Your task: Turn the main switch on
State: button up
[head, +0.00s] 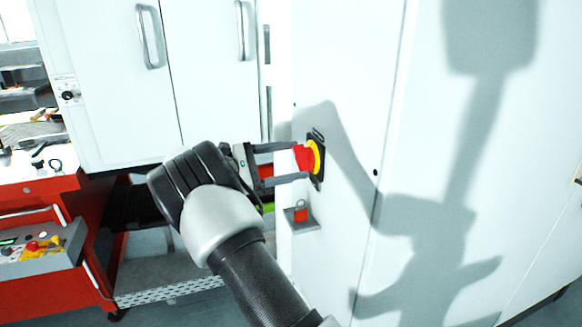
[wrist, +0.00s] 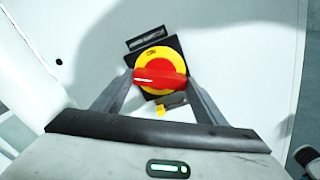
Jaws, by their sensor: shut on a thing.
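The main switch is a red rotary handle (head: 303,157) on a yellow disc (head: 316,156) with a black square plate, mounted on a white cabinet front. In the wrist view the red handle (wrist: 160,78) lies nearly level across the yellow disc (wrist: 161,58), and a black label sits above it. My gripper (head: 297,162) reaches it from the left, its two fingers at the handle. In the wrist view my gripper (wrist: 160,85) has one finger at each end of the handle and is shut on it. Small lettering on the disc is too blurred to read.
A red padlock (head: 300,214) stands on a small grey shelf (head: 303,226) below the switch. White cabinet doors with handles (head: 150,37) are at the upper left. A red tool cart (head: 45,245) with a tray stands at the left. The cabinet front right of the switch is clear, with shadows.

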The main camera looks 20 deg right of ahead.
jog(key=m+b, duration=0.4)
jog(key=m, duration=0.2)
jog(key=shift+f, duration=0.2)
jog(key=m+b, duration=0.2)
jog(key=m, duration=0.1)
jog(key=shift+m+b, duration=0.3)
jog(key=shift+r+m+b, duration=0.15)
jog(key=shift+m+b, duration=0.6)
jog(key=shift+m, duration=0.35)
jog(key=o, duration=1.1)
jog(key=shift+c, duration=0.2)
jog(key=shift+a, duration=0.1)
jog(key=a+p, duration=0.2)
jog(key=a, duration=1.5)
jog(key=shift+a+p, duration=0.15)
jog(key=shift+p, duration=0.15)
